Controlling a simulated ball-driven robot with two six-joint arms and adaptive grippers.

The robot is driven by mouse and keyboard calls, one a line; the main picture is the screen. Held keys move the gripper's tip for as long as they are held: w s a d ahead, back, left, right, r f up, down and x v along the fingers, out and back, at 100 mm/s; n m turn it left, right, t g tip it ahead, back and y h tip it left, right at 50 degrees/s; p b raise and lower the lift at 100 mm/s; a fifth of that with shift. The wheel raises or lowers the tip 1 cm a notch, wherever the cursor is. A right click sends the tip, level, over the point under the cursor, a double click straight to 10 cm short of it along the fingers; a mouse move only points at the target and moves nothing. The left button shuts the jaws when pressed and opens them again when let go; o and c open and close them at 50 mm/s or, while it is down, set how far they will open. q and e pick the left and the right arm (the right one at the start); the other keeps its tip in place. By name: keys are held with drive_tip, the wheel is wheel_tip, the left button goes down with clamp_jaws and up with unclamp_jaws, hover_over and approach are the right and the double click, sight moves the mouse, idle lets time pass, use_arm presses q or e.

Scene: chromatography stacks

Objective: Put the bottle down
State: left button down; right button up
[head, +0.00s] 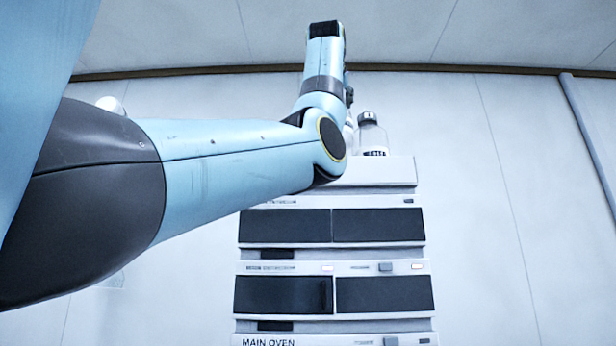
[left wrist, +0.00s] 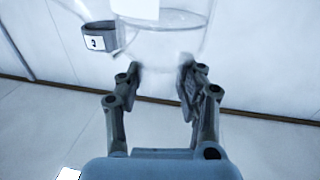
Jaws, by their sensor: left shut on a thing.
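My left arm reaches from the left to the top of the instrument stack. In the head view my wrist hides most of the left gripper and what it holds. In the left wrist view the left gripper (left wrist: 160,75) has its fingers apart around the near end of a clear bottle (left wrist: 158,45) with a white label. It is shut on this bottle. A pale sliver beside my wrist in the head view may be the same bottle. Whether its base touches the stack is hidden. My right gripper is not in view.
Another clear bottle (head: 372,138) with a dark cap stands upright on the stack top, close to the right of my wrist. A dark cap (left wrist: 98,38) marked 3 shows beside the held bottle. The stack (head: 385,172) has dark-fronted modules; its top's right edge is near.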

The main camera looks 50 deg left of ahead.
use_arm(q)
drive_tip(key=s+a+f+p, duration=0.1)
drive_tip(key=s+a+f, duration=0.2)
drive_tip(key=a+f, duration=0.6)
drive_tip(key=shift+s+a+f+p, duration=0.25)
drive_tip(key=shift+s+f+p, duration=0.1)
drive_tip(key=shift+f, duration=0.2)
drive_tip(key=c, duration=0.9)
unclamp_jaws()
drive_tip(key=shift+w+a+f, duration=0.1)
drive_tip(key=shift+o, duration=0.2)
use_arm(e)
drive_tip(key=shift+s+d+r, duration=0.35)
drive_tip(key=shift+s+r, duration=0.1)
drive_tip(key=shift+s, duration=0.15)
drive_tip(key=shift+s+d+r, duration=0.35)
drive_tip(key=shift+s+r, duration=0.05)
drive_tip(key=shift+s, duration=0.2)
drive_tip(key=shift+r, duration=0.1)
